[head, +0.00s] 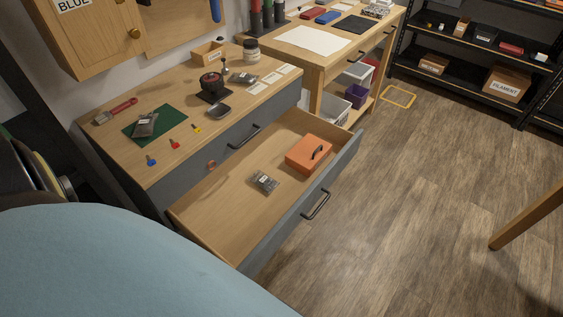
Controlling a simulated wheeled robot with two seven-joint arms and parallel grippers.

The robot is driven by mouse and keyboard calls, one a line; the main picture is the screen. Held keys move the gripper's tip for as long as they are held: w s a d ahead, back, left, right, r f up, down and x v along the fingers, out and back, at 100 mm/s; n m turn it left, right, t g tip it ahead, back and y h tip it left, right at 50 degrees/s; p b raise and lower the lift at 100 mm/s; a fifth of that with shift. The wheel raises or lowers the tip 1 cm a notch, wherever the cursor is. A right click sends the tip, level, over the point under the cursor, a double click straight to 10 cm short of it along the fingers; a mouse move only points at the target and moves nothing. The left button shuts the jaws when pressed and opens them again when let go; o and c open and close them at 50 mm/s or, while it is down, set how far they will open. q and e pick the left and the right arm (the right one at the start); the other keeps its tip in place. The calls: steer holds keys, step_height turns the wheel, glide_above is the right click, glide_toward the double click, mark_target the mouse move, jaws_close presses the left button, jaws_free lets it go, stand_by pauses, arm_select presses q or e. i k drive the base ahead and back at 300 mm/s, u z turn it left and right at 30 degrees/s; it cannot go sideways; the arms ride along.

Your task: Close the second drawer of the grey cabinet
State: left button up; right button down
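The grey cabinet (190,172) stands against the wall with a wooden top. Its upper drawer front (225,148) is shut, with a dark bar handle (244,137). The drawer below it (215,215) is pulled far out. Its grey front (335,175) faces the lower right and carries a dark bar handle (316,205). In this drawer lie an orange box (303,160) with a black handle and a small dark packet (263,182). The near end of the drawer is partly hidden by my blue body part. Neither gripper is in view.
On the cabinet top lie a green mat (165,132), a red-handled tool (120,108), a black round device (211,84) and small coloured pieces. A wooden workbench (300,65) adjoins beyond. Wood floor (420,200) right of the drawer is clear up to a wooden leg (527,218).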

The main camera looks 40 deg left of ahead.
mark_target(226, 213)
steer(key=k, duration=0.6)
steer(key=u, duration=1.05)
steer(key=i, duration=0.55)
